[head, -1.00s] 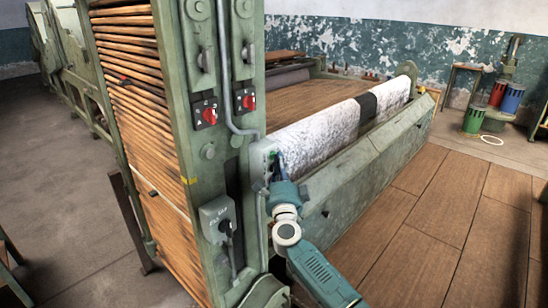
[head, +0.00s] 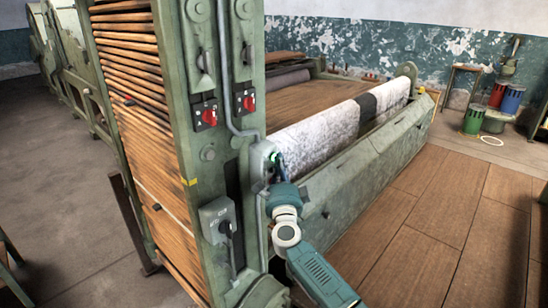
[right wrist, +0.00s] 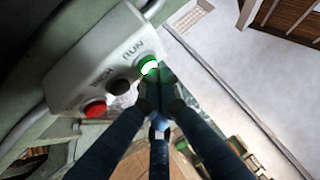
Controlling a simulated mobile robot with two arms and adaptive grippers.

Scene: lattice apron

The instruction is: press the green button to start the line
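The green button (right wrist: 150,68) is on a grey control box (right wrist: 75,65), beside the word RUN, and glows bright white-green. A black button (right wrist: 121,84) and a red button (right wrist: 95,108) are on the same box. In the head view the box (head: 260,160) is on the green machine post, with the green glow (head: 275,156) at its right edge. My right gripper (right wrist: 160,88) has its fingers drawn together, with the tips right by the green button. I cannot tell whether they touch it. The right gripper (head: 281,172) also shows in the head view. My left gripper is not in view.
A white fleece sheet with a dark band (head: 368,104) is behind my arm. Wooden floor at right is clear.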

